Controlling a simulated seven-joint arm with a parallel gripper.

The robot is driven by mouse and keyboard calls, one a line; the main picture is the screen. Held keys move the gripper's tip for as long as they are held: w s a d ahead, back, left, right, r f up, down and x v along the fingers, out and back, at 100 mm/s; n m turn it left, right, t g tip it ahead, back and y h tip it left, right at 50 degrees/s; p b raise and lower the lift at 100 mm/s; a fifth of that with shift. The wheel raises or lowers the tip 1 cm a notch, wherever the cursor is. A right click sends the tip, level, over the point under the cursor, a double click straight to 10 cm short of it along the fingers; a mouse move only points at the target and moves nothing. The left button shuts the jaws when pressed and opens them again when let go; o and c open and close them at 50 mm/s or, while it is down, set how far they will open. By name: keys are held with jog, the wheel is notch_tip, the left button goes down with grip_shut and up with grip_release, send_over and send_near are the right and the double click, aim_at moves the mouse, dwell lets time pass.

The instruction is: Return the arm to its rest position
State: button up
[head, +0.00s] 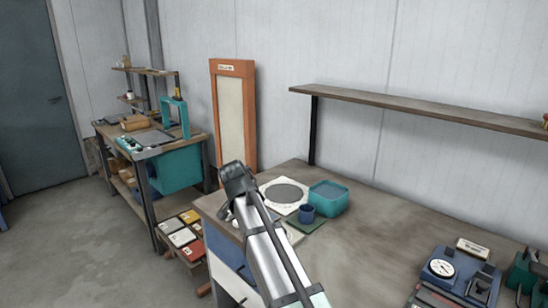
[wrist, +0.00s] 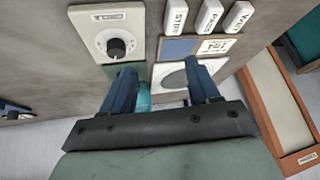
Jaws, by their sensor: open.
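My arm (head: 272,262) reaches from the bottom of the head view over the left end of the workbench (head: 385,225). My gripper (head: 238,180) is at its far end, seen from behind, with its fingertips hidden there. In the wrist view my gripper (wrist: 160,68) shows two blue fingers held apart. No object is clearly held between them. A teal thing (wrist: 143,98) shows partly behind the left finger; I cannot tell whether it touches. A white plate with a grey disc (wrist: 173,79) lies beyond the right finger.
On the bench stand a teal tray (head: 328,198), a blue cup (head: 306,212) and a gauge device (head: 455,272). A dial box (wrist: 113,38) and labelled blocks (wrist: 208,16) lie beyond the fingers. A shelf (head: 420,107) and orange-framed panel (head: 232,120) stand behind. The bench's middle is clear.

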jog(key=a+f+n+t+y, duration=0.1)
jog(key=a+f+t+y, duration=0.1)
jog(key=a+f, duration=1.3)
jog(key=s+d+f+g+y, duration=0.1)
jog(key=s+f, duration=0.3)
jog(key=f, duration=0.7)
jog(key=s+f+y, duration=0.1)
jog(key=s+f, duration=0.3)
jog(key=f, duration=0.7)
jog(key=s+d+f+g+y, duration=0.1)
jog(key=s+f, duration=0.4)
jog(key=f, duration=0.6)
jog(key=s+d+f+n+g+h, duration=0.1)
jog(key=s+d+f+g, duration=0.1)
jog(key=s+d+f, duration=0.45)
jog(key=s+d+f+g+h, duration=0.15)
jog(key=s+d, duration=0.25)
jog(key=d, duration=0.5)
jog(key=s+d+f+n+g, duration=0.1)
jog(key=s+d+f+g, duration=0.1)
jog(key=s+d+f, duration=0.5)
jog(key=s+d+r+n+g, duration=0.1)
jog(key=s+d+r+g, duration=0.1)
jog(key=s+d, duration=0.5)
jog(key=s+d+r+n+g, duration=0.2)
jog(key=s+d+g, duration=0.3)
jog(key=s, duration=0.9)
jog(key=shift+s+d, duration=0.2)
jog(key=shift+d, duration=1)
